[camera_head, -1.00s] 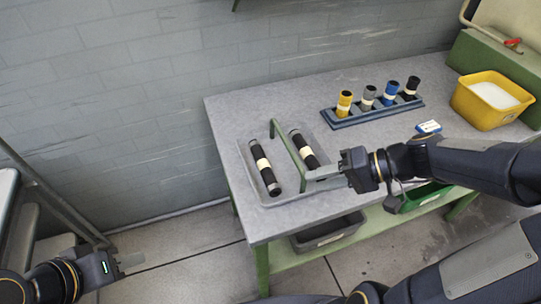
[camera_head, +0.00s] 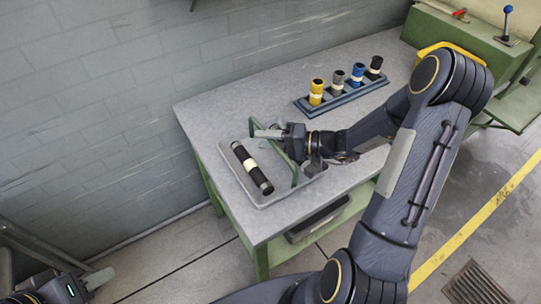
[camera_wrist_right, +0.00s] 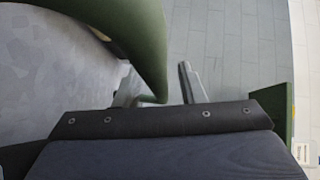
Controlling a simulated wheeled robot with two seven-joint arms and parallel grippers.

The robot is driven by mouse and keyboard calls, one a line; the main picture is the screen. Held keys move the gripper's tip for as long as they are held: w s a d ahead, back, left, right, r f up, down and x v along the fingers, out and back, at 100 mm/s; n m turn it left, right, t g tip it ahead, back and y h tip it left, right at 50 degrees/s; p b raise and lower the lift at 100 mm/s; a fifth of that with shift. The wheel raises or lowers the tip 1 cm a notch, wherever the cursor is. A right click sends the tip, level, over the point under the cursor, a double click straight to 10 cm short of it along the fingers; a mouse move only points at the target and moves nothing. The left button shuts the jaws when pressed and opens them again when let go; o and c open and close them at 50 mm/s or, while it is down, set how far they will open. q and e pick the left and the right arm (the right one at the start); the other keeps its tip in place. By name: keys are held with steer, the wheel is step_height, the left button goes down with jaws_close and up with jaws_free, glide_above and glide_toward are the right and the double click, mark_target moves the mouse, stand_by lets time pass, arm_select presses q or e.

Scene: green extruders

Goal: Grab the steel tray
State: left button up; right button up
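The steel tray (camera_head: 281,186) lies on the near left part of the table, with a green bar handle (camera_head: 293,173) over it. A black cylinder with a pale band (camera_head: 252,167) lies in the tray. My right gripper (camera_head: 267,132) is at the far end of the handle. In the right wrist view its two fingers (camera_wrist_right: 160,88) stand apart, with the green handle (camera_wrist_right: 147,45) passing between them and a gap beside it. My left gripper (camera_head: 99,279) is low at the left, away from the table; its finger gap is unclear.
A blue rack (camera_head: 345,96) with several coloured cylinders stands at the back of the table (camera_head: 215,118). A yellow bin (camera_head: 428,50) is partly behind my right arm. A dark bin (camera_head: 318,219) sits on the lower shelf. A grey wall runs behind.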

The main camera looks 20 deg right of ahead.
steer(key=shift+w+a, duration=0.25)
steer(key=shift+a, duration=0.15)
jaws_close()
stand_by(1.2)
